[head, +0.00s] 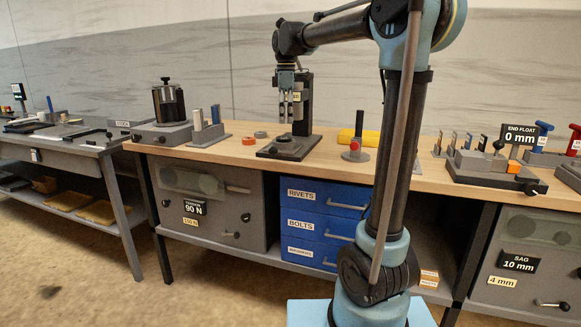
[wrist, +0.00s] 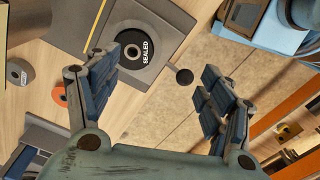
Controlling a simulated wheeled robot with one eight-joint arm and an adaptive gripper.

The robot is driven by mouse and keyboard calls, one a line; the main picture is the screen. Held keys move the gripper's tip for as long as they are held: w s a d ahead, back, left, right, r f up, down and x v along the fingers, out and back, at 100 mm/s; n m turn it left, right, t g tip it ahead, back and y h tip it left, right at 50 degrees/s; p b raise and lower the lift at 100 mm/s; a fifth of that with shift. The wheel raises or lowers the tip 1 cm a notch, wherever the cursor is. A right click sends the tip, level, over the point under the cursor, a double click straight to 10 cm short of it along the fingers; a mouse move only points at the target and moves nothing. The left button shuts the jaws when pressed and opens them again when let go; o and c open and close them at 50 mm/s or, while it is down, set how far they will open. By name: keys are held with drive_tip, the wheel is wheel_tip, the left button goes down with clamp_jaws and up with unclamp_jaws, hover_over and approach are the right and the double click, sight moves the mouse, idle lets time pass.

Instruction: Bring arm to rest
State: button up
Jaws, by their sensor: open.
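My gripper (head: 285,105) hangs from the arm above the workbench (head: 240,160), in front of a dark upright post (head: 303,105) on a grey base. In the wrist view my gripper (wrist: 160,88) has its two blue-grey fingers spread wide, with nothing between them. Beyond the fingers lies a grey plate with a black round part (wrist: 131,48) marked SEALED, and a black ball knob (wrist: 184,76) beside it. My arm is raised and reaches left across the bench in the head view.
An orange ring (head: 248,141) and a grey ring (head: 260,134) lie left of the post's base (head: 287,148). A grey fixture with a dark cylinder (head: 168,103) stands further left. Blue drawers (head: 318,225) are below. A grey fixture with an END FLOAT sign (head: 519,133) is at right.

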drive_tip(key=s+d+f+m+t, duration=0.1)
drive_tip(key=s+d+f+m, duration=0.5)
drive_tip(key=s, duration=0.3)
drive_tip(key=s+d+f+m, duration=0.3)
drive_tip(key=s+d+f, duration=0.3)
drive_tip(key=s+d, duration=0.2)
drive_tip(key=s+d+f+m, duration=0.3)
drive_tip(key=s+f+m, duration=0.1)
drive_tip(key=s+f, duration=0.3)
drive_tip(key=s+d+f+m+t, duration=0.1)
drive_tip(key=s+d+f+m, duration=0.2)
drive_tip(key=s+f, duration=0.4)
wheel_tip(320, 180, down, 4)
drive_tip(key=shift+s+d+f+m, duration=0.15)
drive_tip(key=shift+s+m, duration=0.15)
drive_tip(key=shift+m, duration=0.6)
drive_tip(key=shift+w+f, duration=0.1)
drive_tip(key=shift+w, duration=0.35)
